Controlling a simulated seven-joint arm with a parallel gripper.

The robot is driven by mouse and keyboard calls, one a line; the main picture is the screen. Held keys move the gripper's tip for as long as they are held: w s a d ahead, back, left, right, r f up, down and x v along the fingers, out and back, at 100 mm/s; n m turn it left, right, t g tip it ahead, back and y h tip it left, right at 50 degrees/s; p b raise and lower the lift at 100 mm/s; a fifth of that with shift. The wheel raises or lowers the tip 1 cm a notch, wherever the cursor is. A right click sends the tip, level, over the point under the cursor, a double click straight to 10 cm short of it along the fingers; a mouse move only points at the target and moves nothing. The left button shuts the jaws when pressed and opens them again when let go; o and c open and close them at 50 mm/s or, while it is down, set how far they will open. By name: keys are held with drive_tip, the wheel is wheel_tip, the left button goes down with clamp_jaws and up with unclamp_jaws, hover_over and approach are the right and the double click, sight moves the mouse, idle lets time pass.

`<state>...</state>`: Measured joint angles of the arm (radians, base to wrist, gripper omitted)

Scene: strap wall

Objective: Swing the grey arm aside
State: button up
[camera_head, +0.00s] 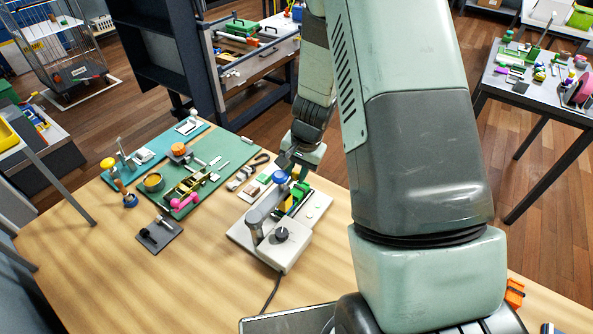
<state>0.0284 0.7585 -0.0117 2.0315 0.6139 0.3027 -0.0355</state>
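A light grey device (294,245) stands on the wooden table near the middle of the view, with a dark knob (281,234) on its front part. The grey arm (264,206) lies along the device's left side, from a post at the front left toward the back. A blue knob (279,177) shows near the arm's far end. Green parts (299,191) sit on the device to the right of it. My gripper (288,163) hangs just behind and above the blue knob. Its fingers are small and dark here, so their opening and any contact with the knob cannot be told.
Left of the device is a green mat (215,158) with a pink dumbbell-like piece (184,202) and other small parts. A dark plate (160,234) lies in front of it. A cable (272,292) runs from the device toward the front. Bare table lies at the front left.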

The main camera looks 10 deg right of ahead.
clamp_jaws()
drive_tip(key=shift+w+a, duration=0.1)
drive_tip(key=shift+w+a+n, duration=0.3)
drive_tip(key=shift+n, duration=0.1)
drive_tip(key=a+n+g, duration=0.2)
drive_tip(key=a+n, duration=1.3)
drive_tip(key=a, duration=0.5)
drive_tip(key=shift+w+a+n+g, duration=0.15)
drive_tip(key=shift+w+n+g, duration=0.15)
drive_tip(key=shift+w+g, duration=0.15)
drive_tip(key=o, duration=0.7)
unclamp_jaws()
drive_tip(key=shift+c, duration=0.2)
